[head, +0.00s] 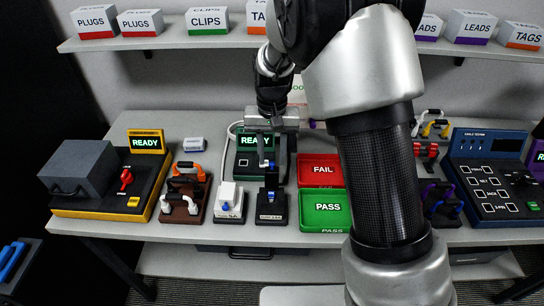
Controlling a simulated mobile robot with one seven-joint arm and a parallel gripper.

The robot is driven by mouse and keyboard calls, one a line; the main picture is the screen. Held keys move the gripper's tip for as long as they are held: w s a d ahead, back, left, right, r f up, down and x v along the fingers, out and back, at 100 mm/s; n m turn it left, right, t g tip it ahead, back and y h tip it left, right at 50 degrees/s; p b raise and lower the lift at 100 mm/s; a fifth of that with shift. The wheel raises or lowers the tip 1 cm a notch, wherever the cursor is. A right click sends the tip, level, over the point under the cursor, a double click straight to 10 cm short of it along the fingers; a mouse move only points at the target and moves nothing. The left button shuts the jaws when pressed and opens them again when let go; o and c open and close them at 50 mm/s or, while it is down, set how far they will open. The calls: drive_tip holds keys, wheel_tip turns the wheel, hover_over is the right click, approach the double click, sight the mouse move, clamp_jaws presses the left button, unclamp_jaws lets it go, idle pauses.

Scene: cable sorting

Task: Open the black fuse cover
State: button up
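A small black fuse unit (271,214) stands near the table's front edge, between a white unit and the red and green trays. A dark upright part, likely its cover, rises at its back, with blue pieces showing. I cannot tell for sure whether the cover is open or shut.
The white unit (229,201) is close on the left, with a cable rack (183,208) beyond it. Red FAIL (319,164) and green PASS (323,222) trays are close on the right. My arm hides part of the table's right half. A shelf with boxes runs above.

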drive_tip(key=shift+f, duration=0.45)
drive_tip(key=shift+c, duration=0.4)
clamp_jaws()
